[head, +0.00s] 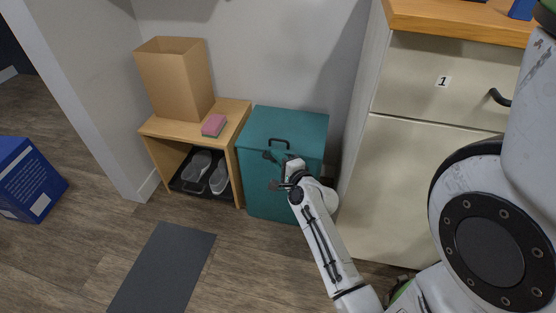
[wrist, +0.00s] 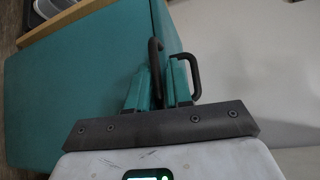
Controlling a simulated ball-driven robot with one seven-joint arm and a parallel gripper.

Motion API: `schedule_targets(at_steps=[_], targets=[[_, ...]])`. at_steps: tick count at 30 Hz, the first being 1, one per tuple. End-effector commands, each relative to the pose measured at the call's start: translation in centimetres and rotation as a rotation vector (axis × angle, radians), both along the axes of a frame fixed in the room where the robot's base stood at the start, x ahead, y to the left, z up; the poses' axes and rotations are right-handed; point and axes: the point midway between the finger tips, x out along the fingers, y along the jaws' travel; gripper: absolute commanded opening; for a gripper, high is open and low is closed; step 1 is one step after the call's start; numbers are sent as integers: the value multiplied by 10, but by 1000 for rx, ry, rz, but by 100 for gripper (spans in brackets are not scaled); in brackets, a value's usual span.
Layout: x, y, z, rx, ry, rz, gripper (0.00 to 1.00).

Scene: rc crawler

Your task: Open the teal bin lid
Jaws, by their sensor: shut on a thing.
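The teal bin (head: 275,205) stands between the low wooden bench and the cream cabinet. Its teal lid (head: 300,122) lies flat on top, closed, with a dark loop handle (head: 279,143) near the front. My gripper (head: 271,170) is at the front edge of the lid, just below the handle in the head view, with its dark fingers against the bin. In the wrist view my gripper (wrist: 168,82) shows its two fingers close together, with teal surface filling the left side. It is shut on part of the lid; the exact grip point is hard to make out.
The wooden bench (head: 236,122) left of the bin holds a cardboard box (head: 175,80) and a pink-and-green sponge (head: 214,125), with grey shoes (head: 197,167) beneath. The cream cabinet (head: 420,180) stands close on the right. A dark mat (head: 165,265) lies on the floor; a blue box (head: 28,178) is far left.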

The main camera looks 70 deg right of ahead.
Motion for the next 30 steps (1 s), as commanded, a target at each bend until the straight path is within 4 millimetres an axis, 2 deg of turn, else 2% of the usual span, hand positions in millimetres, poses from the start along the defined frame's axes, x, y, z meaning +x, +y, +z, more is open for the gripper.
schedule_targets(at_steps=[1,4,11,30], targets=[[-1,2,-6,11,7,3,0],[-1,2,-5,13,9,4,0],[-1,2,5,36,12,5,0],[-1,-4,67,243,27,4,0]])
